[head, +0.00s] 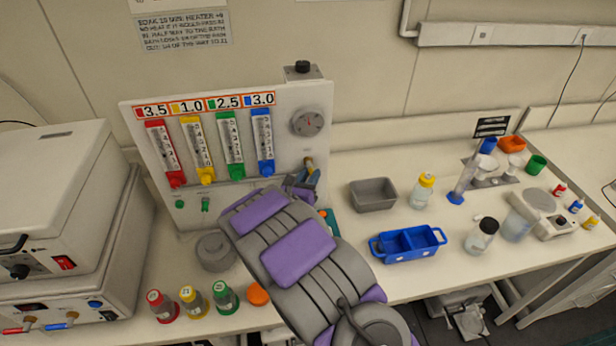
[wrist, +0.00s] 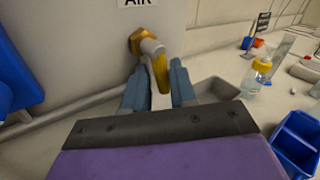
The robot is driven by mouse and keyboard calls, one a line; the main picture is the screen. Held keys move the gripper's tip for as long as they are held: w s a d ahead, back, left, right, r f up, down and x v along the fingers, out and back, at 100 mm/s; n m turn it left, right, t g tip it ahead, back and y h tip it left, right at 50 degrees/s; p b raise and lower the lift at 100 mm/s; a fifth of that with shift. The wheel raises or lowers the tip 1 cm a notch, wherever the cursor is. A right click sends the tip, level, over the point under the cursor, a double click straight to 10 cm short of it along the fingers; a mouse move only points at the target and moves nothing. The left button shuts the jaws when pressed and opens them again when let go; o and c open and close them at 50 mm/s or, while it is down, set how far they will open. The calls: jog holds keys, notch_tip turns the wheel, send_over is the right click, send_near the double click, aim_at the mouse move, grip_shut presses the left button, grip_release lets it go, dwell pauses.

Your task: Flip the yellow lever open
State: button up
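The yellow lever (wrist: 160,72) sits on a valve with a brass fitting (wrist: 143,40) under an AIR label on the panel's lower right. In the wrist view it points downward. My gripper (wrist: 158,88) is in front of the valve, its two blue-grey fingers apart, one on each side of the lever. A gap shows between them; whether either finger touches the lever I cannot tell. In the head view my gripper (head: 304,182) is at the panel's right side, and my arm hides much of the area below it.
The panel (head: 285,125) carries several coloured flow tubes and a dial (head: 310,121). A grey bin (head: 373,194) and a blue tray (head: 408,256) stand to the right of my arm. A grey round pot (head: 214,250) and small bottles (head: 192,302) are to its left.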

jog(key=shift+d+r, duration=0.15)
jog(key=shift+d, duration=0.05)
jog(key=shift+a, duration=0.25)
grip_shut()
jog(key=shift+r, duration=0.1)
jog(key=shift+w+r+m, duration=0.15)
jog(key=shift+r+m, duration=0.15)
jog(key=shift+r, duration=0.15)
jog(key=shift+a, duration=0.1)
jog(key=shift+s+a+f+m+g+y, duration=0.2)
jog(key=shift+s+f+m+g+y, duration=0.25)
jog(key=shift+f+m+g, duration=0.3)
